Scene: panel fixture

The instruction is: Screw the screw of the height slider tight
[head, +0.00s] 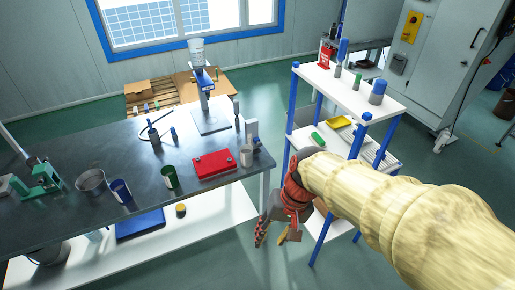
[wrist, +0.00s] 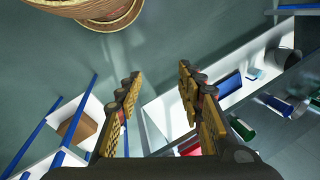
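My gripper (head: 275,236) hangs over the floor in the head view, in the gap between the dark workbench and the white shelf rack. In the wrist view my gripper (wrist: 158,95) has its two fingers wide apart with nothing between them. A stand with a flat base plate and a blue and grey upright (head: 205,88) is at the back of the bench. It may carry the height slider, but I cannot make out the slider or its screw for certain. My gripper is well apart from this stand, nearer the camera and to its right.
The workbench (head: 115,150) holds a red case (head: 215,164), a green cup (head: 170,177), a blue cup (head: 121,190) and a metal bowl (head: 91,181). The shelf rack (head: 318,72) stands close to the right of my gripper.

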